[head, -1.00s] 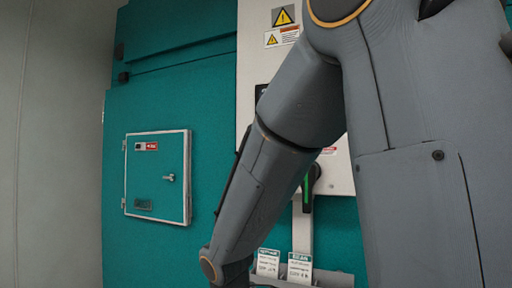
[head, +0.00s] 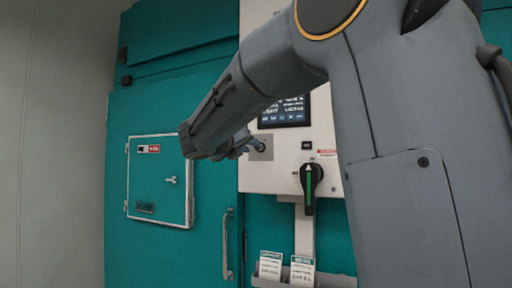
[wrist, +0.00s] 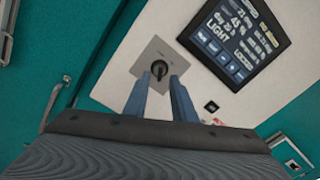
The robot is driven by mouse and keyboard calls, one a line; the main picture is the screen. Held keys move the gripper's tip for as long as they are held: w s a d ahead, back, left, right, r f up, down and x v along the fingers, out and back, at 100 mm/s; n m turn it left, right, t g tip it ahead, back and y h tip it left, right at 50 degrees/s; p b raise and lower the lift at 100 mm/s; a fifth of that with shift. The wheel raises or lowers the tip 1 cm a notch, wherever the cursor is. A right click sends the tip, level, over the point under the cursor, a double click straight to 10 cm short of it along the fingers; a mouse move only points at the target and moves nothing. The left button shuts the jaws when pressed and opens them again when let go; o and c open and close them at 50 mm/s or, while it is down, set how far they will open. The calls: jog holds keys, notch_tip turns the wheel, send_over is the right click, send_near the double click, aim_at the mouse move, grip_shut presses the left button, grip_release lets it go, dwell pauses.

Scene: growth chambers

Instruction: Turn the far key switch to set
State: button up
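A key switch with a dark round knob (wrist: 159,69) sits on a square grey plate (wrist: 150,55) on the white control panel. In the head view the plate (head: 266,154) is left of the panel's middle, below the screen, partly hidden by my gripper (head: 250,147). In the wrist view my gripper (wrist: 160,82) has its two blue-grey fingers apart, with a gap between them. The knob shows just beyond the fingertips, in line with the gap. I cannot tell whether the fingers touch it. The switch's markings are too small to read.
A lit screen (wrist: 236,36) is beside the switch. A black rotary handle with a green stripe (head: 310,185) is lower right on the panel. A small teal door (head: 158,180) is at left, and a vertical door handle (head: 227,245) and card holder (head: 283,268) are below.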

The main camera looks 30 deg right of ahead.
jog(key=shift+p+x, duration=0.8)
jog(key=shift+x, duration=1.95)
jog(key=shift+f, duration=0.1)
grip_shut()
